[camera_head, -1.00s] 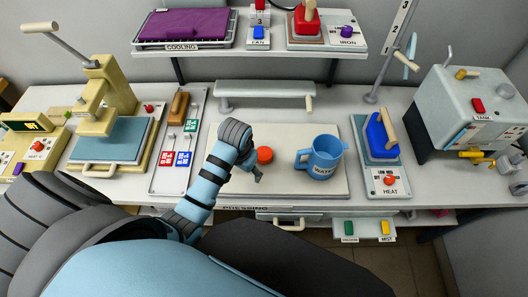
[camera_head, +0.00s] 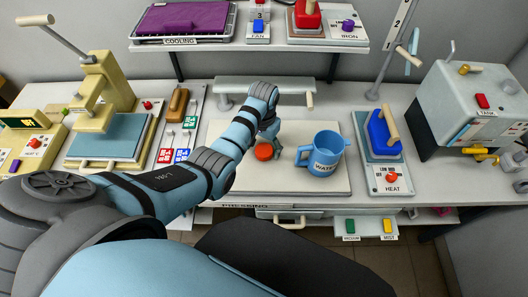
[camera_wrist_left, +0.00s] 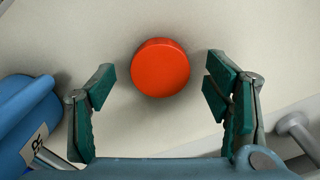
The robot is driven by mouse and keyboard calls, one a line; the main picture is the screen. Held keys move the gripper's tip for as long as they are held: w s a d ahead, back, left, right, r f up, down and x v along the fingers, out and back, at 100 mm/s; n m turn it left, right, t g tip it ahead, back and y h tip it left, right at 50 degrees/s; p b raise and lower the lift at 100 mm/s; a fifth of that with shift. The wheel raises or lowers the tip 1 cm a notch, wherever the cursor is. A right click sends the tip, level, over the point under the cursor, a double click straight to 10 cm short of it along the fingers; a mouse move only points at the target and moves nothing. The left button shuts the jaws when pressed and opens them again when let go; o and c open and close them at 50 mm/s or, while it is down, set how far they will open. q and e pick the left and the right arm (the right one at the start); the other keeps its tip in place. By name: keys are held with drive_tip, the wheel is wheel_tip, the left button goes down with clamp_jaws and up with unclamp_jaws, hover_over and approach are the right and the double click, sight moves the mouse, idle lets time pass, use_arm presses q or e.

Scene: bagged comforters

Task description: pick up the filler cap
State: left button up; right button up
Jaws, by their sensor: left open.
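The filler cap, which I take to be the round orange-red disc (camera_head: 264,151), lies on the pale pressing board (camera_head: 300,185), left of the blue water jug (camera_head: 322,154). In the left wrist view the cap (camera_wrist_left: 160,68) sits between and slightly beyond the fingertips, with a gap on each side. My left gripper (camera_head: 271,130) is above the board at the cap's far side. Its green-padded fingers (camera_wrist_left: 160,86) are spread wide and empty. My right gripper does not show.
The jug also shows at the left edge of the left wrist view (camera_wrist_left: 25,125). A grey padded arm (camera_head: 230,85) stands behind the gripper. A blue iron (camera_head: 378,133) stands right of the board. The board's front is clear.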

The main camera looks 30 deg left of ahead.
use_arm(q)
drive_tip(key=shift+f, duration=0.8)
drive_tip(key=shift+r, duration=0.1)
drive_tip(key=c, duration=1.1)
drive_tip(key=shift+c, duration=0.2)
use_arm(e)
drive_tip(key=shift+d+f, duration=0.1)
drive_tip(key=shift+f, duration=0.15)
use_arm(q)
drive_tip(key=shift+r, duration=0.1)
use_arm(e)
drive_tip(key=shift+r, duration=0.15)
